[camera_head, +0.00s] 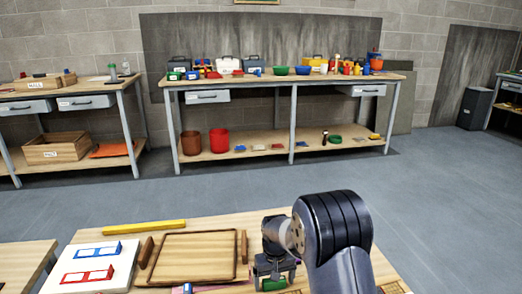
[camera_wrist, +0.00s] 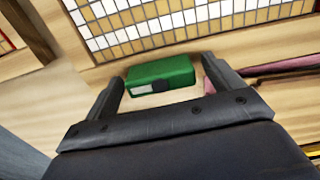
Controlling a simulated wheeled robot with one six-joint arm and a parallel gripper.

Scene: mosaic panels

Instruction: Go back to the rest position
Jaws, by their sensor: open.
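My gripper (camera_head: 275,268) hangs over the near wooden table, right of the wooden tray. In the wrist view my gripper (camera_wrist: 163,68) is open, with one finger on each side of a green box (camera_wrist: 165,72). The box has a pale label and a small dark spot on its near side. The green box (camera_head: 274,284) also shows below my gripper in the head view. I cannot tell whether the fingers touch it. A tiled mosaic panel (camera_wrist: 180,25) lies beyond the box in the wrist view.
A wooden tray (camera_head: 195,258) lies left of my gripper, with a yellow bar (camera_head: 144,227) behind it. A white board (camera_head: 85,270) with blue and red frames lies further left. A long workbench (camera_head: 290,82) stands at the back wall. Open grey floor (camera_head: 230,185) lies between.

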